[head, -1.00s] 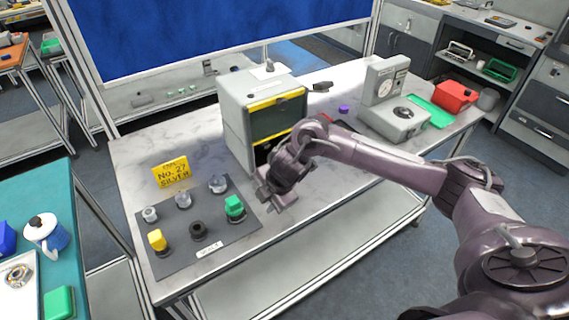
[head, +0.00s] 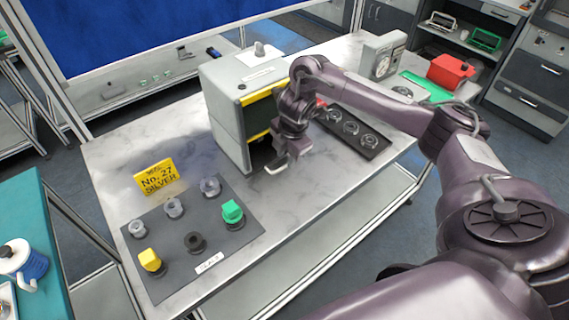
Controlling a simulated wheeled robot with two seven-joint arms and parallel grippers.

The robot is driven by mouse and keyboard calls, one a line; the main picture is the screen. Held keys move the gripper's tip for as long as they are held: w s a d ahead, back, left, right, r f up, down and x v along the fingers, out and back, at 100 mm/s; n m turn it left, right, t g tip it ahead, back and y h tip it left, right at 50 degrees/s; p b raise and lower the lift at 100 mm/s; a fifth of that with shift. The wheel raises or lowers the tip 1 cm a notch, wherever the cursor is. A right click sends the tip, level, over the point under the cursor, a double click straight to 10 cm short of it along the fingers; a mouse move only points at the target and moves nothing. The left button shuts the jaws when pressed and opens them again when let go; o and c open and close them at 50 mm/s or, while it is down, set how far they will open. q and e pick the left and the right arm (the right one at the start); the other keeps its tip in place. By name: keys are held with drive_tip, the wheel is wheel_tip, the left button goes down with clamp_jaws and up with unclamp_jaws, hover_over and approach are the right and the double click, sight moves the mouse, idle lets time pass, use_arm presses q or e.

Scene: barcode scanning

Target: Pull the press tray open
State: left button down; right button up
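The press (head: 228,110) is a grey box with yellow trim on the marble-topped table. Its front faces right and has a dark opening low down (head: 260,157). My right gripper (head: 287,158) is just in front of this opening, pointing down, with its fingertips apart. The gripper and wrist hide part of the press front, and I cannot make out the press tray or whether a finger touches it. My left gripper is not in view.
A black strip with several round clear cups (head: 352,129) lies right of the gripper. A grey mat (head: 225,250) with several small pots lies at front left, beside a yellow sign (head: 155,177). A dial device (head: 383,58) and red bin (head: 450,70) stand at back right.

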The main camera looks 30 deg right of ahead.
sight(284, 166)
drive_tip(key=f, duration=0.3)
drive_tip(key=shift+w+b, duration=0.3)
drive_tip(key=shift+w, duration=0.05)
drive_tip(key=shift+w+f, duration=0.1)
drive_tip(key=shift+f, duration=0.15)
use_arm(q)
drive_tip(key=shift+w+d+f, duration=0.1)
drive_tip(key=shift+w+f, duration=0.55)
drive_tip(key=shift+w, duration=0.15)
use_arm(e)
clamp_jaws()
